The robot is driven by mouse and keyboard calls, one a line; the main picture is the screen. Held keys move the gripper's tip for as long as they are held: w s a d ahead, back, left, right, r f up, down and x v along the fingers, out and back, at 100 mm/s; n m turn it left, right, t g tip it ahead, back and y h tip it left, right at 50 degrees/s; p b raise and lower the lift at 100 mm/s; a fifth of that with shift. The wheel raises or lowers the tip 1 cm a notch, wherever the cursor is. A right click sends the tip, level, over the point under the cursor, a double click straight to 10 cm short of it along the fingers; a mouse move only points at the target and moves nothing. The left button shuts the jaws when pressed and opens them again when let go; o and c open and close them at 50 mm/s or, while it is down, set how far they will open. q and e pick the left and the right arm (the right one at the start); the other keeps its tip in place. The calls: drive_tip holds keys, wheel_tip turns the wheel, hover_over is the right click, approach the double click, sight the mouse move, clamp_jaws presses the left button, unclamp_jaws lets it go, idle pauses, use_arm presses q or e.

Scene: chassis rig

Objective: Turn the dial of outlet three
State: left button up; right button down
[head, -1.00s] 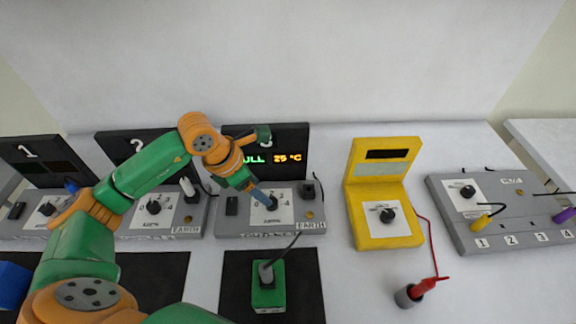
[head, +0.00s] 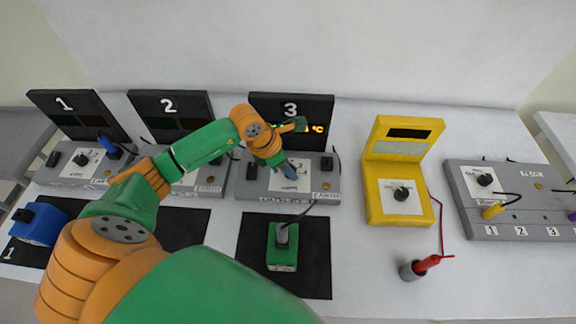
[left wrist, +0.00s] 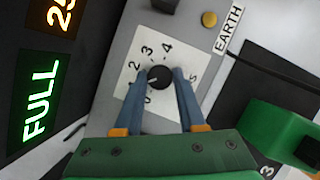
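Outlet three's grey box (head: 251,191) stands below a black panel marked 3 (head: 268,108), behind my left arm in the head view. Its dial (left wrist: 160,77) is a round black knob on a white plate numbered 0 to 5. The knob's pale mark points lower left in the left wrist view, toward the low numbers; the left finger covers part of that side. My left gripper (head: 290,171) is over the dial; in the left wrist view its blue fingers (left wrist: 161,80) are open, one on each side of the knob. I cannot tell whether they touch it. My right gripper is out of view.
A green block with a plug (head: 282,258) stands on a black mat in front of outlet three. Outlets one (head: 66,104) and two (head: 168,105) are to the left. A yellow meter (head: 393,185) and a grey socket box (head: 455,190) are to the right. The screen reads FULL (left wrist: 41,110).

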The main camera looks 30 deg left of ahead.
use_arm(q)
clamp_jaws()
drive_tip(key=shift+n, duration=0.4)
drive_tip(key=n+y, duration=0.1)
drive_tip(key=n, duration=0.1)
drive_tip(key=shift+d+n+t, duration=0.1)
drive_tip(key=shift+n+t, duration=0.3)
drive_tip(key=shift+d+n+y+b, duration=0.1)
drive_tip(key=shift+n+y+b, duration=0.75)
drive_tip(key=shift+n, duration=1.25)
drive_tip(key=shift+y, duration=0.25)
drive_tip(key=o, duration=1)
unclamp_jaws()
drive_tip(key=shift+o, duration=0.2)
